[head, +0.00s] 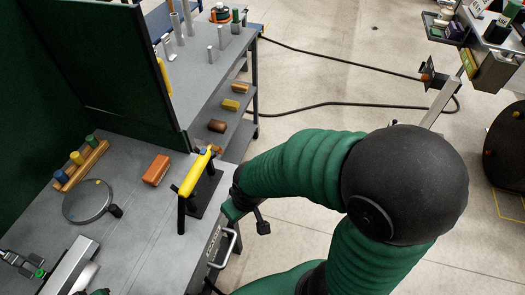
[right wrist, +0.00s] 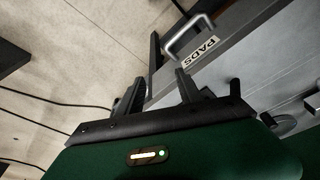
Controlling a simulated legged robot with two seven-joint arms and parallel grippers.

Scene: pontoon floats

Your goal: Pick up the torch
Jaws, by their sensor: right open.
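A yellow bar-shaped thing (head: 195,172) on black uprights stands near the right edge of the grey bench in the head view. It may be the torch, but I cannot tell for sure. My right gripper (right wrist: 160,95) is open and empty in the right wrist view, its two dark fingers pointing toward the bench's drawer front. In the head view my green right arm reaches in from the lower right and ends beside the bench edge, right of the yellow thing. The arm hides part of the bench side.
The grey bench (head: 135,235) holds an orange-brown block (head: 156,170), a round grey disc (head: 88,202) and a wooden rack (head: 82,165) with coloured pegs. A dark green panel (head: 100,60) rises behind. A drawer marked PADS (right wrist: 208,47) has a protruding handle (right wrist: 186,35). Cables cross the floor.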

